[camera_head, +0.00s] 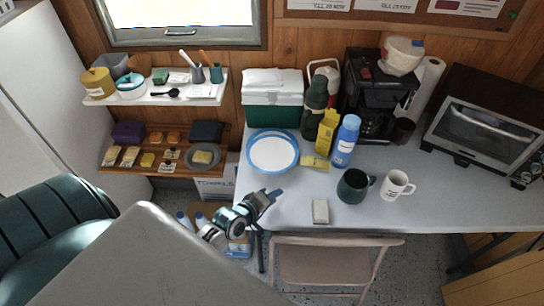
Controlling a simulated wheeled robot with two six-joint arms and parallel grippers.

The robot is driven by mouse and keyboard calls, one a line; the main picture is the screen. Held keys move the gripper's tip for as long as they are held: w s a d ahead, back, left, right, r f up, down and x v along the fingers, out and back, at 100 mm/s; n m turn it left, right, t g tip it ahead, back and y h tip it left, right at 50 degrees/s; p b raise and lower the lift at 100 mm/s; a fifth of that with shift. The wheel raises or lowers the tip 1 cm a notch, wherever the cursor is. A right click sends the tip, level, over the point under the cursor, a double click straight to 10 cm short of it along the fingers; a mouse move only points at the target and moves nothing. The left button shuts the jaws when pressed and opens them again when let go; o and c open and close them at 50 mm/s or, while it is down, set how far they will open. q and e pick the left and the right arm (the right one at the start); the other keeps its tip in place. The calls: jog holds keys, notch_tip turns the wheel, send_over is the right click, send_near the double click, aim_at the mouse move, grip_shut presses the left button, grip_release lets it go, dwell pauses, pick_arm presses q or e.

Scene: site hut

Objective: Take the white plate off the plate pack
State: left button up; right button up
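The white plate (272,152) lies flat and shows as a white disc inside a wide blue ring. The blue ring (252,164) seems to be the plate pack beneath it, on the left end of the grey table, in front of the green and white cooler. My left gripper (276,195) is in front of the table's left front corner, nearer to me than the plate and clear of it. It points up and to the right; its fingers are too small to tell open from shut. Nothing shows between them. My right gripper is not in view.
A yellow box (326,132), a blue bottle (345,141), a green flask (314,108) and a flat yellow packet (315,163) stand or lie right of the plate. A dark mug (353,187), a white mug (396,185) and a small pale block (320,211) are nearer the front.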

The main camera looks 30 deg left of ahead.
aim_at(277, 171)
pick_arm(q)
jog(key=a+n+t, duration=0.1)
jog(key=a+n, duration=0.2)
jog(key=n, duration=0.1)
jog(key=a+r+n+t, duration=0.1)
jog(key=a+n, duration=0.1)
jog(key=shift+a+t, duration=0.3)
jog(key=shift+a, duration=0.05)
jog(key=shift+w+a+b, duration=0.1)
jog(key=shift+w+b, duration=0.2)
jog(key=b+x, duration=0.1)
jog(key=x, duration=0.7)
jog(key=b+x, duration=0.1)
jog(key=x, duration=0.1)
jog(key=shift+w+a, duration=0.1)
jog(key=shift+a, duration=0.1)
jog(key=shift+r, duration=0.15)
jog(key=shift+c, duration=0.6)
grip_shut()
